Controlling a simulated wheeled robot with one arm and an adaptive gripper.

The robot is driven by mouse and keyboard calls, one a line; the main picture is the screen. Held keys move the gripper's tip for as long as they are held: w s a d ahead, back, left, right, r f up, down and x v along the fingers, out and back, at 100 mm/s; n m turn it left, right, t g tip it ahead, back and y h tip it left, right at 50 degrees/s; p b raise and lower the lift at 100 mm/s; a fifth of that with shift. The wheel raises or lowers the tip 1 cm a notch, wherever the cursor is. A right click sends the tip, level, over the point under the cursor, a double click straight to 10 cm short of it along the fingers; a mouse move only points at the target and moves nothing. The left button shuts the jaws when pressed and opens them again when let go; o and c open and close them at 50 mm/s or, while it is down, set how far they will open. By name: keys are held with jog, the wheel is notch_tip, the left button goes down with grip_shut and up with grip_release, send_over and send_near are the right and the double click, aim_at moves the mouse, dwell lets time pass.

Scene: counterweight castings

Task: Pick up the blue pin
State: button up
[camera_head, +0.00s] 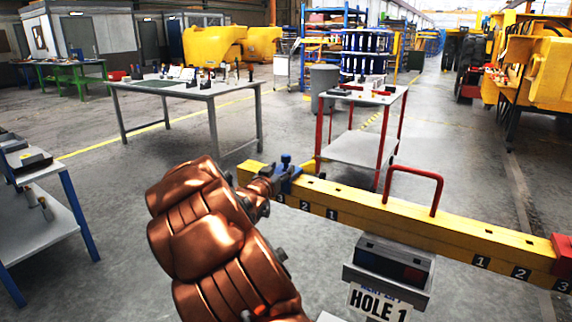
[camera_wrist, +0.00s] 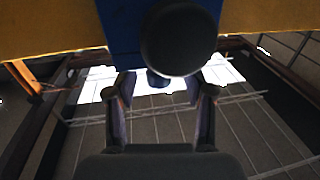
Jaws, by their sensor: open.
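The blue pin (camera_head: 286,160) stands upright with its rounded head above a blue collar (camera_head: 292,182) at the left part of a long yellow beam (camera_head: 340,202). My gripper (camera_head: 272,182) is at the left of the collar, close to it. In the wrist view the open fingers (camera_wrist: 163,100) have nothing clamped between them. A blue block (camera_wrist: 119,28) and a dark round knob (camera_wrist: 180,38) are just beyond the fingertips. A small dark-blue end shows below the knob; I cannot tell whether it is part of the pin. Contact cannot be told.
The beam carries number marks, a red handle (camera_head: 440,178) and a red end (camera_head: 563,256). A grey box (camera_head: 385,272) with a HOLE 1 sign (camera_head: 378,302) is below it. A red-legged table (camera_head: 360,150) and a grey table (camera_head: 160,92) stand behind. Open floor lies between.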

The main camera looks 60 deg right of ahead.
aim_at(285, 165)
jog(key=shift+w+d, duration=0.15)
jog(key=shift+d, duration=0.85)
jog(key=shift+w+d, duration=0.15)
jog(key=shift+d, duration=0.85)
grip_shut()
